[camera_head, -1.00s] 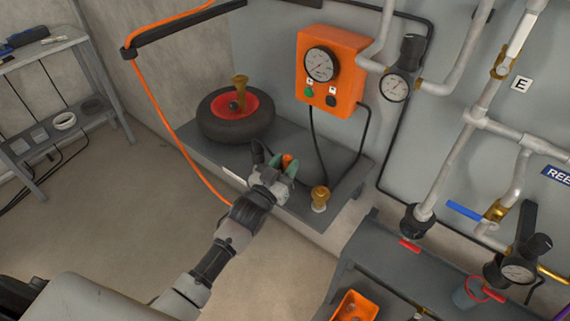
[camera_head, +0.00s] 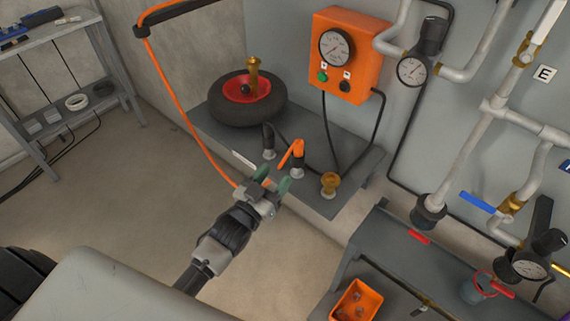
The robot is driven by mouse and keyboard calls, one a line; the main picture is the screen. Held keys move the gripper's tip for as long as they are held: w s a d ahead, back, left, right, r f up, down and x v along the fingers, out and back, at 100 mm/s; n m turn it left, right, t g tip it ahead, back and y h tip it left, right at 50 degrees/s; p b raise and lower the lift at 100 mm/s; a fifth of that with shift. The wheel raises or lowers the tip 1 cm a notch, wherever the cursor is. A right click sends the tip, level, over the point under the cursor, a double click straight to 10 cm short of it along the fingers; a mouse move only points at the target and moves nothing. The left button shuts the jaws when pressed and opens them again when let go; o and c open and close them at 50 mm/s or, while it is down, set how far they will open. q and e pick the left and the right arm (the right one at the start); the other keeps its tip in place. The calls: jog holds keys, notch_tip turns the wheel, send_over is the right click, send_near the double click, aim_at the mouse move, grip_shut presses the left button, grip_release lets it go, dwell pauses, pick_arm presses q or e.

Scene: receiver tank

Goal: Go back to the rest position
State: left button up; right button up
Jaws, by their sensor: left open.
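My left gripper (camera_head: 274,184) is in the lower middle of the head view, its arm coming in from the lower left. Its green-tipped fingers are apart and nothing shows between them. It is in front of the grey shelf (camera_head: 330,205). An orange hose end (camera_head: 293,152) with a dark and metal fitting stands on the shelf just beyond the fingers; it looks apart from them, though the view overlaps. A dark fitting (camera_head: 268,140) stands to its left, and a brass fitting (camera_head: 330,183) to its right. My right gripper is not in view.
A wheel (camera_head: 222,112) lies on the shelf below the orange gauge box (camera_head: 366,88). Pipes, gauges and a blue-handled valve (camera_head: 478,202) fill the right. An orange bin (camera_head: 372,293) is at lower right. A grey rack (camera_head: 112,52) stands left.

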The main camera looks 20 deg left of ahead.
pick_arm(q)
jog(key=shift+s+a, duration=0.15)
jog(key=shift+s, duration=0.45)
jog(key=shift+f, duration=0.1)
jog(key=s+a+f+g+y, duration=0.1)
jog(key=s+f+g, duration=0.25)
jog(key=f, duration=0.65)
jog(key=s+a+f+g+y, duration=0.1)
jog(key=s+f+g, duration=0.25)
jog(key=f, duration=0.65)
jog(key=s+f+g+y, duration=0.15)
jog(key=s+f, duration=0.25)
jog(key=f, duration=0.7)
jog(key=s+f+g, duration=0.5)
jog(key=s+f, duration=0.3)
jog(key=s, duration=0.6)
jog(key=s+a+f+g, duration=0.1)
jog(key=s+f+g, duration=0.3)
jog(key=s+f, duration=0.4)
jog(key=s+y, duration=0.1)
jog(key=s, duration=0.6)
jog(key=shift+a+g, duration=0.3)
jog(key=shift+g, duration=0.05)
jog(key=shift+c, duration=0.3)
